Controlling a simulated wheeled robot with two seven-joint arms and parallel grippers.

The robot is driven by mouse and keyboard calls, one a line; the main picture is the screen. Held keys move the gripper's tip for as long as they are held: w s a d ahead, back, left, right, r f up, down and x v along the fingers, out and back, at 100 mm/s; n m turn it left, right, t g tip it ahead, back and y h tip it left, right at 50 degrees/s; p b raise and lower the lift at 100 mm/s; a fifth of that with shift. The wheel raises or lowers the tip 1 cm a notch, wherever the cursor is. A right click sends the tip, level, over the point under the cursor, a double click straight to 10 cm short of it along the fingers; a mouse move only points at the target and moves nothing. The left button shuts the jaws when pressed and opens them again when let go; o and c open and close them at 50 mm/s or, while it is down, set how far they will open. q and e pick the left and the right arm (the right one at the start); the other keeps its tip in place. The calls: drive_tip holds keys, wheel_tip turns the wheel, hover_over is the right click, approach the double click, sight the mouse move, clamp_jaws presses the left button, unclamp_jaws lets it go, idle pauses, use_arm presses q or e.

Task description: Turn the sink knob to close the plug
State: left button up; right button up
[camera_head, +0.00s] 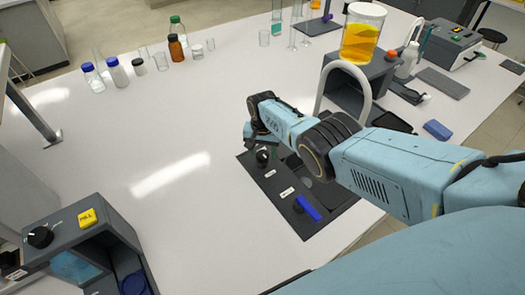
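A dark panel with a sink basin (322,190) is set into the white bench right of centre. Small white labels lie along its front strip. A round dark knob (263,156) with a light highlight sits at the strip's far left end. A blue lever handle (308,207) sits near the other end. I cannot tell from here which one works the plug. My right gripper (252,136) is just above the round knob; whether it touches the knob, and whether its fingers are open, I cannot tell. My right forearm hides part of the basin. My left gripper is out of view.
A white curved spout (341,68) rises behind my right arm. A beaker of orange liquid (361,38) stands on a dark box beyond it. Bottles and glassware (175,47) line the far edge. The bench middle is clear.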

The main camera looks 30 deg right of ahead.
sight(263, 154)
drive_tip(key=shift+o, duration=0.4)
wheel_tip(263, 154, up, 13)
drive_tip(key=shift+r, duration=0.2)
idle(0.5)
drive_tip(key=shift+s+f, duration=0.1)
idle(0.3)
